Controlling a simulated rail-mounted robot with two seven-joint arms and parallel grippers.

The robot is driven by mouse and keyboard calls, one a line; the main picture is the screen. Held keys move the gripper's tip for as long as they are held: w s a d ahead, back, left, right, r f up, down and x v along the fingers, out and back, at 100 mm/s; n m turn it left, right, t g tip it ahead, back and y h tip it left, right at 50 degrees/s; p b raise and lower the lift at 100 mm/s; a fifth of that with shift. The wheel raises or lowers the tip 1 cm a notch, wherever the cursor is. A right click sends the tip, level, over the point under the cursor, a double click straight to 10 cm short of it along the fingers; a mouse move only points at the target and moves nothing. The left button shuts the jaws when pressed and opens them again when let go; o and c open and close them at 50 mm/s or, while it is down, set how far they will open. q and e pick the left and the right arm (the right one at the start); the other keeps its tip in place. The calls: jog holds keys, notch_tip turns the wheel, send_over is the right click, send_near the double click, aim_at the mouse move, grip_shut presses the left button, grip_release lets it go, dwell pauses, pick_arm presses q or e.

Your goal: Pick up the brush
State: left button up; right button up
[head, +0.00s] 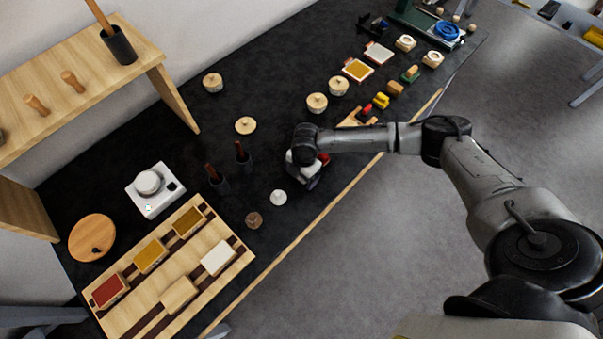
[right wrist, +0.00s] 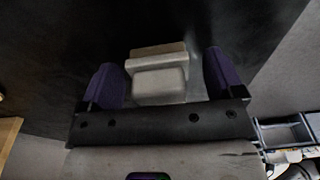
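My right gripper (head: 312,182) is low over the black tabletop near its front edge. In the right wrist view its two purple fingers (right wrist: 163,82) are wide apart. A pale block-like thing (right wrist: 158,80) shows between them, with a gap to the right finger; I cannot tell whether it is a brush. Two dark cups (head: 219,185) (head: 243,156) with reddish-brown handles (head: 211,171) (head: 239,146) stand left of this gripper. Another dark cup (head: 119,45) with a brown handle stands on the wooden shelf. I cannot tell which handle is the brush. My left gripper is out of view.
A small white knob-like piece (head: 278,197) and a brown one (head: 254,220) lie near the gripper. A wooden rack (head: 205,288) with coloured blocks and a white device (head: 170,190) are further left. Small jars, trays and tools fill the table's far right. The black tabletop between is partly clear.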

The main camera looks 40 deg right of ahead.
jog(key=c, duration=1)
jog(key=shift+r, duration=0.1)
jog(key=shift+r, duration=0.6)
notch_tip(320, 180, up, 3)
jog(key=shift+f, duration=0.15)
jog(key=s+d+r, duration=0.1)
jog(key=s+r, duration=0.1)
jog(key=s, duration=0.1)
jog(key=s+d+r+p, duration=0.1)
jog(key=s+r, duration=0.1)
jog(key=s, duration=0.2)
jog(key=s+d+r, duration=0.1)
jog(key=s+r, duration=0.2)
jog(key=s, duration=0.1)
jog(key=shift+s, duration=0.15)
jog(key=o, duration=0.3)
jog(key=shift+c, duration=1)
